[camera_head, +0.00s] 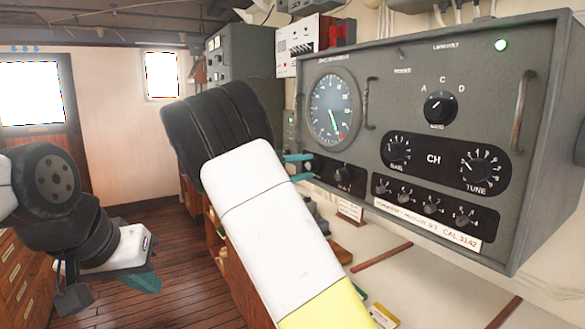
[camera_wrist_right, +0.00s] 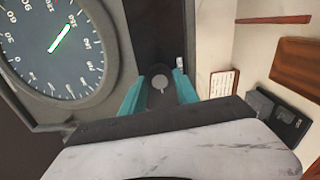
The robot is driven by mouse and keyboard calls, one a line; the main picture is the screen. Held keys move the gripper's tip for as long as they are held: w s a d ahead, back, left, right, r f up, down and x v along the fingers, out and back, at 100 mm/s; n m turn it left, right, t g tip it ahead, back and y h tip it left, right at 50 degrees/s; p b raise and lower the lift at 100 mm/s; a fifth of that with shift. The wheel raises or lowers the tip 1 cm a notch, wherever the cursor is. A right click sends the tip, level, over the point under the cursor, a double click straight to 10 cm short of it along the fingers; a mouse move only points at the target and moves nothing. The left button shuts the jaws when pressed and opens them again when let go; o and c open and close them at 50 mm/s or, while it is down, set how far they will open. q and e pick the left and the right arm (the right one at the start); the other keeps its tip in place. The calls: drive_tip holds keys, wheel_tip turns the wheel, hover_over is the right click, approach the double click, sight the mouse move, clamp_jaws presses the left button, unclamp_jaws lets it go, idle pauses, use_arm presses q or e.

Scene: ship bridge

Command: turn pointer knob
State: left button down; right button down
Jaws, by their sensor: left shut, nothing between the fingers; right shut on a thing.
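In the right wrist view, a small round dark knob with a light pointer mark (camera_wrist_right: 158,84) sits between the teal fingers of my right gripper (camera_wrist_right: 160,90), which is shut on it. The knob is on the dark strip beside the large dial (camera_wrist_right: 60,50). In the head view, my right gripper (camera_head: 302,168) reaches the grey instrument panel (camera_head: 400,80) at the lower left, under the dial (camera_head: 334,108). The held knob is hard to make out there. My left gripper (camera_head: 143,282) is at the lower left, shut and empty, away from the panel.
Another small knob (camera_head: 343,175) shows just right of my right fingertips. The panel also has an A-C-D knob (camera_head: 440,107), GAIN (camera_head: 398,150) and TUNE (camera_head: 475,168) knobs, and protruding handles (camera_head: 371,103). A chart desk (camera_head: 400,275) lies below.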

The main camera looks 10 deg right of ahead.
drive_tip(key=m, duration=0.6)
drive_tip(key=shift+m, duration=0.3)
drive_tip(key=shift+f, duration=0.1)
idle(0.4)
drive_tip(key=c, duration=0.9)
unclamp_jaws()
drive_tip(key=v, duration=0.8)
